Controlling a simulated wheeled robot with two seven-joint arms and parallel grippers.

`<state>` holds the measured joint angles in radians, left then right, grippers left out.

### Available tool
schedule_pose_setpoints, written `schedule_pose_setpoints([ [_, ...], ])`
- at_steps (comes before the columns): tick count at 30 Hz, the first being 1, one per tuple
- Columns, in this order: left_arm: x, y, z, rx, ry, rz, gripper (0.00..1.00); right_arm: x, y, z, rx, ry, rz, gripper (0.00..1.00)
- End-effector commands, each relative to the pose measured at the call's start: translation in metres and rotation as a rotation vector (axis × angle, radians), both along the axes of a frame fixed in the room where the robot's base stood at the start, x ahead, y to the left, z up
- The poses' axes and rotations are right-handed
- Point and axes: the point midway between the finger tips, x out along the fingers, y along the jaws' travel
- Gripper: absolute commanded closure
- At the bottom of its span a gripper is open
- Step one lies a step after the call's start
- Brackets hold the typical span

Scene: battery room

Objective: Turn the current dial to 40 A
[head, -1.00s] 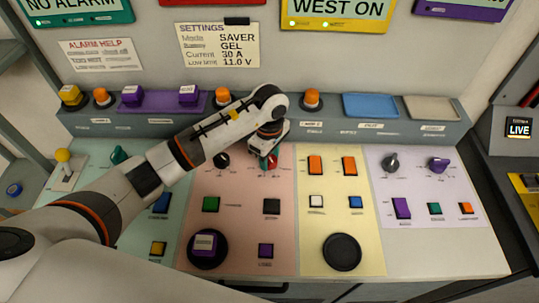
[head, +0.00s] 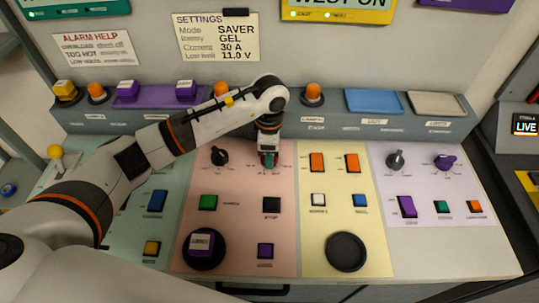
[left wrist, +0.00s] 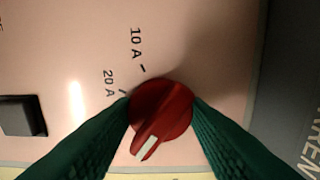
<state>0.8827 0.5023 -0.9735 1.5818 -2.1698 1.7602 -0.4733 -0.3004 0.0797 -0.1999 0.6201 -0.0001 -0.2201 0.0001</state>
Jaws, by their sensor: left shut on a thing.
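The red current dial (left wrist: 160,112) sits on the pink panel section and shows clearly in the left wrist view. Its white pointer mark (left wrist: 145,148) points to the lower left, past the printed 20 A label (left wrist: 109,84). The 10 A label (left wrist: 137,43) is above that. Further scale marks are hidden by the fingers or out of frame. My left gripper (head: 268,160) reaches down onto the dial in the head view. Its green fingers (left wrist: 163,103) are shut on the dial from both sides. My right gripper is not in view.
A black knob (head: 219,156) is left of my left gripper. A green button (head: 208,202) and a black stop button (head: 271,204) lie below. Orange switches (head: 317,162) stand to the right. The settings note (head: 216,37) behind reads Current 30 A.

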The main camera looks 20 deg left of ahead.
Motion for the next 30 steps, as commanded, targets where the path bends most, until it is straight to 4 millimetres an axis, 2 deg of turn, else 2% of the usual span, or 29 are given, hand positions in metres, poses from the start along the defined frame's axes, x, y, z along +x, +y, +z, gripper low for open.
schedule_pose_setpoints([
  [12, 0.0007, 0.0001, -0.0001, 0.001, -0.003, 0.203, 0.82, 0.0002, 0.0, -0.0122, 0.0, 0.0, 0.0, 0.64],
  [29, 0.0006, 0.0002, 0.0005, 0.0, -0.001, 0.235, 0.82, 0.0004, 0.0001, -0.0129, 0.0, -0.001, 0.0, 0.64],
  [30, 0.0006, 0.0002, 0.0005, 0.001, -0.001, 0.235, 0.54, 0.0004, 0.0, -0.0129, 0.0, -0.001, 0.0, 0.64],
])
